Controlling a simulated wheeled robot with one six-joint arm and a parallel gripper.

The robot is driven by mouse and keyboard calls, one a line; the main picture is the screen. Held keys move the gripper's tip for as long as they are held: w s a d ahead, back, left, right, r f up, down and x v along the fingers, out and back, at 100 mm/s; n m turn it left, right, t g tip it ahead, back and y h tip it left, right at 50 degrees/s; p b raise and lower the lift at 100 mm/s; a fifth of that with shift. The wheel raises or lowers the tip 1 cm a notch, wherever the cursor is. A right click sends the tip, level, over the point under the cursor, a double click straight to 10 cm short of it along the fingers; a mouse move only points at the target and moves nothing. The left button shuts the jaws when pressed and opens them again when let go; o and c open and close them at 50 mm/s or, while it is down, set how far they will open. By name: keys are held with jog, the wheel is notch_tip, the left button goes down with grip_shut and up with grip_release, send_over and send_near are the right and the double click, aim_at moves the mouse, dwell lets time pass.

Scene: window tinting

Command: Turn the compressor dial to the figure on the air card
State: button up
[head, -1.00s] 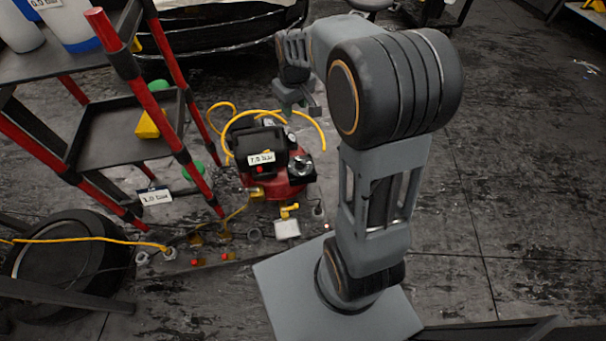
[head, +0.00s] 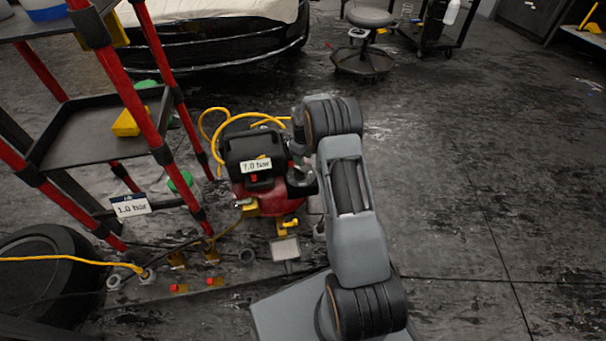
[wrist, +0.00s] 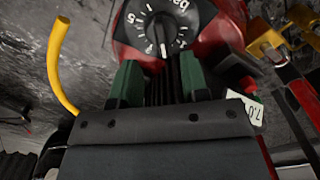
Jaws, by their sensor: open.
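The red and black compressor (head: 268,195) stands on the floor left of my arm, with a label (head: 256,166) reading 7.0 bar. In the wrist view its black dial (wrist: 158,28) has white numerals and "bar" lettering; a white mark shows on the knob's lower side, its exact setting hard to read. My gripper (wrist: 158,68) is open, its green fingers apart and empty, with the dial just beyond the fingertips. In the head view my arm and the dark parts beside it largely hide the gripper. A card (head: 131,206) reading 1.0 bar hangs low on the red-posted cart.
The cart (head: 75,130) stands left of the compressor, holding a yellow block (head: 131,121). A yellow hose (head: 215,112) loops behind the compressor. Small fittings and a tyre (head: 45,270) lie at lower left. A stool (head: 368,40) is at the back. The floor at right is clear.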

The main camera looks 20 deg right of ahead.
aim_at(303, 171)
notch_tip(303, 171, down, 8)
jog(key=shift+r+b, duration=0.1)
jog(key=shift+b, duration=1.05)
grip_shut()
